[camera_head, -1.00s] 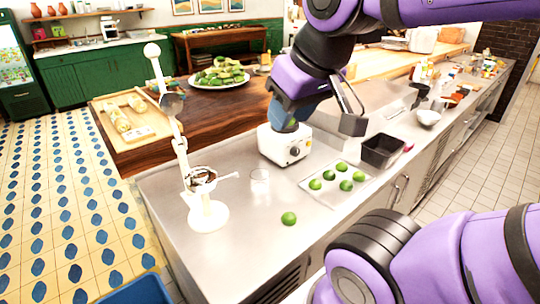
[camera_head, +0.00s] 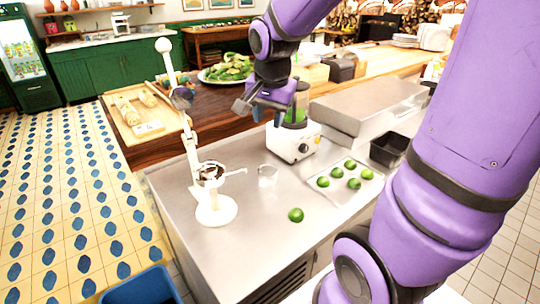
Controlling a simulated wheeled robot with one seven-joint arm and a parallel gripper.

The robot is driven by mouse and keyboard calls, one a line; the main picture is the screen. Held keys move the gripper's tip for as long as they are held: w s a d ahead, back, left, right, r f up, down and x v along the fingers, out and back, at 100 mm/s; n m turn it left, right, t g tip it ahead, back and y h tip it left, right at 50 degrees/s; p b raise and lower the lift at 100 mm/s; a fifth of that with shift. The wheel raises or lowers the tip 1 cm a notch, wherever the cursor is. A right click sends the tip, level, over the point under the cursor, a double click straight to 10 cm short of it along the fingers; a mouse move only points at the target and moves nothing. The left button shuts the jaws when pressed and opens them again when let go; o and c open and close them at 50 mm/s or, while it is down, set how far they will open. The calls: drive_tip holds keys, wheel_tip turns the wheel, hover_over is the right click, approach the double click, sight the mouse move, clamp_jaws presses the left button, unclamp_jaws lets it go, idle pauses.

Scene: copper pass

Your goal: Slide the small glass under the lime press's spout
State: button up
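The white lime press (camera_head: 215,209) stands upright on the left end of the steel counter, with a tall lever and a round knob on top. Its cup and spout (camera_head: 209,172) sit partway up the post. The small clear glass (camera_head: 267,175) stands on the counter to the right of the press, apart from it and not under the spout. My gripper (camera_head: 259,108) is above and behind the glass, pointing down-left, with its fingers apart and nothing seen between them.
A white blender (camera_head: 292,146) stands right behind the glass. A lime (camera_head: 295,215) lies on the counter in front. A tray (camera_head: 340,195) with several limes and a black bin (camera_head: 388,149) are to the right. The counter between press and glass is clear.

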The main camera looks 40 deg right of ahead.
drive_tip(key=w+d+f+m+g, duration=0.1)
drive_tip(key=w+d+f+m, duration=0.2)
drive_tip(key=w+f+m, duration=0.35)
drive_tip(key=m+g, duration=0.1)
drive_tip(key=m, duration=0.4)
hover_over(270, 188)
drive_tip(key=shift+y, duration=0.4)
wheel_tip(270, 188, down, 12)
drive_tip(key=shift+r, duration=0.1)
wheel_tip(270, 188, down, 11)
drive_tip(key=shift+w+d+r, duration=0.1)
drive_tip(key=shift+w, duration=0.05)
clamp_jaws()
